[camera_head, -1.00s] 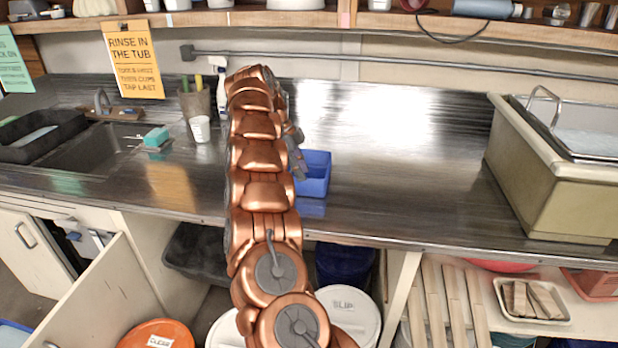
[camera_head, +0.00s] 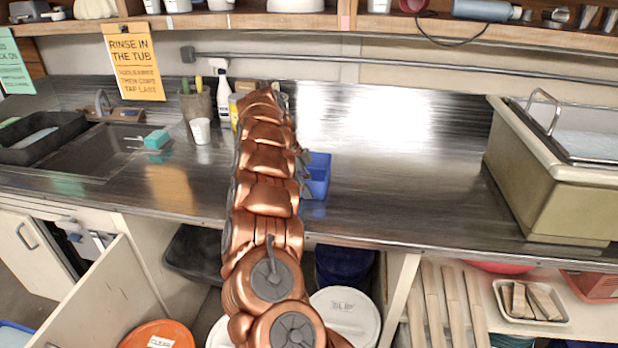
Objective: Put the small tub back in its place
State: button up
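The small tub is most likely the blue open-topped tub (camera_head: 318,178) on the dark metal counter, just right of my copper arm. Its left side is hidden behind the arm. My gripper (camera_head: 304,168) shows only as a small grey piece at the tub's left edge. The arm hides most of it, so I cannot tell whether its fingers are open or shut, or whether they touch the tub.
The counter (camera_head: 410,180) is clear right of the tub, up to a large beige basin (camera_head: 545,180). At left are a sink (camera_head: 90,150), a teal sponge (camera_head: 156,139), a white cup (camera_head: 200,130) and a spray bottle (camera_head: 223,100). Lidded buckets (camera_head: 345,312) stand below.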

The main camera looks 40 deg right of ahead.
jog(key=shift+f+p, duration=0.25)
jog(key=shift+p, duration=0.05)
dwell(0.5)
grip_shut()
dwell(0.5)
